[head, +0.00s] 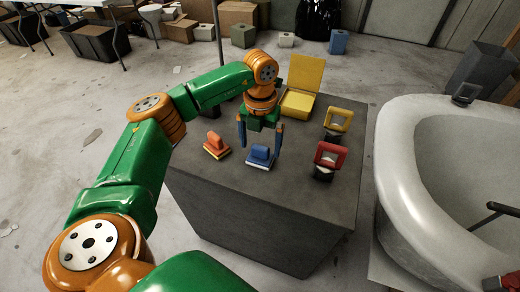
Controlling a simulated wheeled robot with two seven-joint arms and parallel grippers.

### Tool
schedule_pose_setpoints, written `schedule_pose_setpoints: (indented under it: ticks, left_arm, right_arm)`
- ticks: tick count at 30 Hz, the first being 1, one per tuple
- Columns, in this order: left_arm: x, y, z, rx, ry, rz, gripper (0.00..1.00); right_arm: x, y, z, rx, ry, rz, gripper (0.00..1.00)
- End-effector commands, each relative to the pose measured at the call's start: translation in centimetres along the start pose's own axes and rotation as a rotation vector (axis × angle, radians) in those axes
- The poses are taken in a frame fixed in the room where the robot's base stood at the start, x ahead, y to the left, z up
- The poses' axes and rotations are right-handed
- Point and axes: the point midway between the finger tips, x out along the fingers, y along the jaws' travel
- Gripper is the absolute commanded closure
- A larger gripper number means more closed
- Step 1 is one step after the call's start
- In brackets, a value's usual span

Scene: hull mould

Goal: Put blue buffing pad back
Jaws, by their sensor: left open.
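The blue buffing pad (260,157) has a blue grip on top and a pale underside. It sits upright on the grey block-shaped table (250,215), near the middle of its top. My left gripper (261,148) points down just above and behind the pad, with its two blue fingers apart. The fingers appear to be on either side of the pad's grip; I cannot tell whether they touch it. My right gripper does not show.
An orange pad (216,144) lies left of the blue one. A yellow open-lidded box (298,103) stands at the table's back. Yellow (338,119) and red (329,155) framed tools stand at the right. The white hull mould (410,190) is beyond the table's right edge.

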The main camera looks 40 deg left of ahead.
Motion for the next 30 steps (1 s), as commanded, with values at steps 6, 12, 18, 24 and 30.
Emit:
schedule_pose_setpoints:
  ticks: [6, 12, 18, 24, 30]
  left_arm:
    - [-6.3, -0.1, 0.1, 0.000, -0.004, -0.002, 0.00]
    - [-9.1, 0.0, 0.0, 0.000, 0.000, -0.001, 0.00]
    - [-9.3, 0.0, 0.0, 0.000, 0.001, -0.001, 0.00]
    - [-9.3, 0.0, 0.0, 0.000, 0.001, 0.000, 0.00]
    - [-9.3, 0.0, 0.0, 0.000, 0.001, 0.000, 0.00]
  right_arm:
    - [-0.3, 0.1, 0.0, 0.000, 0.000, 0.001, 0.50]
    - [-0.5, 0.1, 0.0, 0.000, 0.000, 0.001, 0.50]
    - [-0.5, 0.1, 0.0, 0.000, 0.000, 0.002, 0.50]
    - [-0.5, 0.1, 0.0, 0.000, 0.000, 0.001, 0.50]
    - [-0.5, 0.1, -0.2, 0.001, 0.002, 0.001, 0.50]
